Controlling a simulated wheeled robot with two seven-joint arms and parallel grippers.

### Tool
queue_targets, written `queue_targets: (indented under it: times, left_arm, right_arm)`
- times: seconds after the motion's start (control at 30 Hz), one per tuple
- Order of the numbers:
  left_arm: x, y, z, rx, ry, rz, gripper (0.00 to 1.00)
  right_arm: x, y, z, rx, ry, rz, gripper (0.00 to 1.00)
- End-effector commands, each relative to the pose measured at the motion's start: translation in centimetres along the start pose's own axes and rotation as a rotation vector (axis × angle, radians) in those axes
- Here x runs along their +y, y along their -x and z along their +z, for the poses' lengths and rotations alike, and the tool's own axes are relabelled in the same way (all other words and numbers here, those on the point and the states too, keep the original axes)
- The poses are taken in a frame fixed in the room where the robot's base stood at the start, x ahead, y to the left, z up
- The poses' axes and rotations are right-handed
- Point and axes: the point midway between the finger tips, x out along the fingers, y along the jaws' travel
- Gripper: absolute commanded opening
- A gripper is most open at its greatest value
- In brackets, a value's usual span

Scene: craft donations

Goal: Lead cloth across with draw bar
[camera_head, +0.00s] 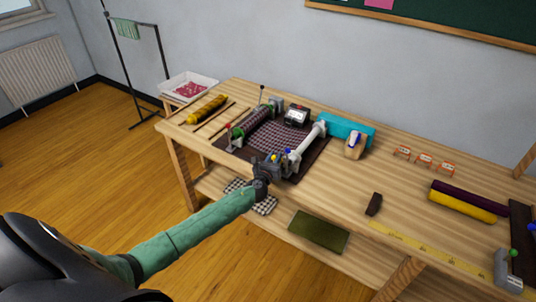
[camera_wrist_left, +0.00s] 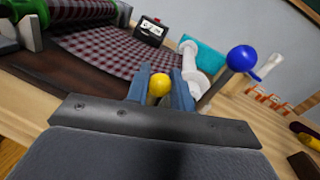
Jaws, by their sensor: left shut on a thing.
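The checked maroon cloth (camera_head: 282,137) lies flat over a dark board, running from a cloth roll (camera_head: 252,120) on the left towards a white roller (camera_head: 308,140) on the right. The cloth also shows in the left wrist view (camera_wrist_left: 110,45), with the white roller (camera_wrist_left: 190,62) at its right. My left gripper (camera_head: 275,159) is at the near edge of this machine. In the left wrist view its blue fingers (camera_wrist_left: 160,88) are shut on a yellow knob (camera_wrist_left: 159,84). What the knob joins below, and any draw bar, is hidden. My right gripper is not in view.
A blue-knobbed lever (camera_wrist_left: 242,58) stands close right of the fingers. A red-knobbed lever (camera_head: 228,127) is at the left. A black display box (camera_head: 296,115) and teal block (camera_head: 345,129) stand behind. The table is mostly clear at right, around a dark block (camera_head: 374,204).

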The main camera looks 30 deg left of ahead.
Motion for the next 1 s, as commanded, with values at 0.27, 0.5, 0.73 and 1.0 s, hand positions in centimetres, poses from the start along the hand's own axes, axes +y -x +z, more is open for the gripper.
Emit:
queue_targets:
  times: [0.27, 0.5, 0.73, 1.0]
  left_arm:
    - [-0.7, 0.1, -0.2, 0.002, 0.002, -0.006, 0.0]
    - [-0.7, 0.1, -0.2, 0.002, 0.002, -0.007, 0.43]
    - [-0.5, 0.1, -0.1, 0.001, 0.002, -0.005, 0.43]
    - [-0.5, 2.4, -0.5, 0.002, 0.001, -0.006, 0.43]
  right_arm:
    - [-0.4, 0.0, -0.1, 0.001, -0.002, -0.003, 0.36]
    - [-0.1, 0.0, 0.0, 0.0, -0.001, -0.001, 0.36]
    - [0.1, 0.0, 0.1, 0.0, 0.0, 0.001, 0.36]
    - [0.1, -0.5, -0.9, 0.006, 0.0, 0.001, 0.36]
